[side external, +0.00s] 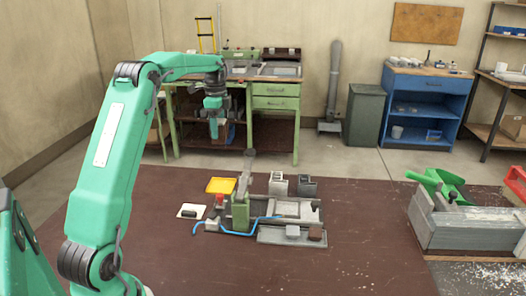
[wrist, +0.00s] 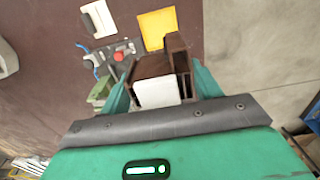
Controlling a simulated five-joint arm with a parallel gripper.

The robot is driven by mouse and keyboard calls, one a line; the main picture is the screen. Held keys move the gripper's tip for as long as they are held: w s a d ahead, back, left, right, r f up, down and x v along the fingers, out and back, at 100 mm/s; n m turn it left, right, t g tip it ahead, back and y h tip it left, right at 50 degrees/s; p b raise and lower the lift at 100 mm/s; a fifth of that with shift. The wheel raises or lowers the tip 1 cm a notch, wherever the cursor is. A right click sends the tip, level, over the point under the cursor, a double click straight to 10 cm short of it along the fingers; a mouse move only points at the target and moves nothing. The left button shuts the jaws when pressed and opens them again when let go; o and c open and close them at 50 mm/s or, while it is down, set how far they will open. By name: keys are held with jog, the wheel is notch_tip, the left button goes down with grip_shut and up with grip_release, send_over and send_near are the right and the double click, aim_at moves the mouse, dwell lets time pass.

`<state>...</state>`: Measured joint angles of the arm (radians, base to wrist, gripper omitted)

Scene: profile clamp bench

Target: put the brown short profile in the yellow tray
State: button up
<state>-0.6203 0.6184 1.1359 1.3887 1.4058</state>
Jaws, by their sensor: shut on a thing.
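My gripper (wrist: 161,88) is shut on the brown short profile (wrist: 157,66), which sits between both fingers with a pale white face toward the wrist camera. In the side external view my gripper (side external: 214,130) hangs high above the floor mat, beyond the bench parts; the profile is hard to make out there. The yellow tray (side external: 221,185) lies flat at the back left of the clamp fixture and looks empty. It also shows in the wrist view (wrist: 153,30), just beyond the held profile, which partly covers its near right edge.
A small brown block (side external: 315,234) sits front right. A grey box (side external: 470,228) stands far right.

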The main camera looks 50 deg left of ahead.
send_over(223, 186)
jog(key=shift+f, duration=9.3)
jog(key=o, duration=1)
jog(key=shift+f, duration=0.1)
notch_tip(223, 186, up, 12)
